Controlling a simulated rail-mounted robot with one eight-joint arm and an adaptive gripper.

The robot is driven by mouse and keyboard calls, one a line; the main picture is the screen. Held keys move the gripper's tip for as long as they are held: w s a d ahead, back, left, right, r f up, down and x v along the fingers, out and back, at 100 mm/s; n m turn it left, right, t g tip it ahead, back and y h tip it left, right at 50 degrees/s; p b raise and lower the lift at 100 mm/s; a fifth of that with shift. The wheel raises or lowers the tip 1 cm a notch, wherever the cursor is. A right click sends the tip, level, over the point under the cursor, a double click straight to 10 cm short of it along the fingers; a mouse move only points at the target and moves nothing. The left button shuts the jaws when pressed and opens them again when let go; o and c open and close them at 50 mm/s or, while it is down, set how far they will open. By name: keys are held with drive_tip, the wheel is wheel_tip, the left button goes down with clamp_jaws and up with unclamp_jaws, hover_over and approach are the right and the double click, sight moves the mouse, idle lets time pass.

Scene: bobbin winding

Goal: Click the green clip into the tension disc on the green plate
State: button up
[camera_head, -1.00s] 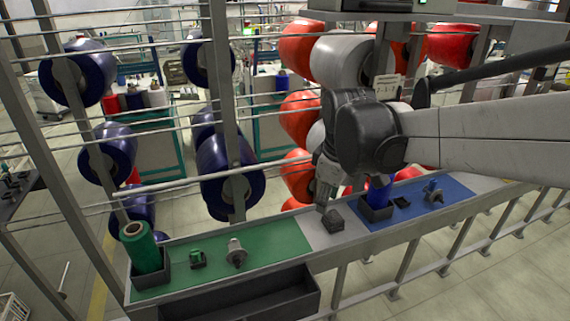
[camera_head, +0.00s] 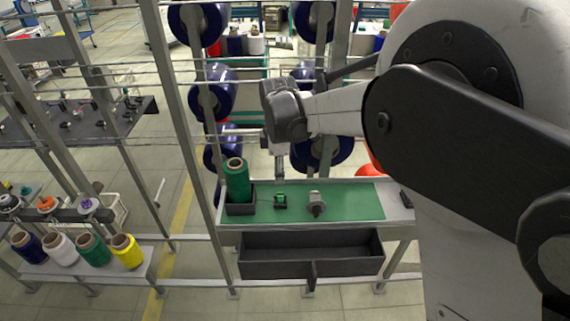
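The green clip (camera_head: 280,201) is a small green piece on a dark base, on the green plate (camera_head: 355,199). The tension disc (camera_head: 316,204), a grey metal part with a round body and a short stem, is just right of it on the same plate. My gripper (camera_head: 279,178) points down above and behind the green clip, apparently apart from it. It is small and thin from here, and I cannot tell whether its fingers are open or shut.
A green thread cone (camera_head: 237,178) stands in a black holder (camera_head: 239,210) at the plate's left end. A dark open bin (camera_head: 311,255) hangs below the shelf. Metal posts and blue spools (camera_head: 212,92) stand behind. My arm covers the right side.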

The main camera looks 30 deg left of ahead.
sight(280, 194)
drive_tip(key=shift+f+b, duration=2.45)
drive_tip(key=shift+f, duration=1.85)
drive_tip(key=shift+c, duration=0.5)
clamp_jaws()
drive_tip(key=shift+r+p, duration=0.7)
drive_tip(key=shift+r, duration=1.6)
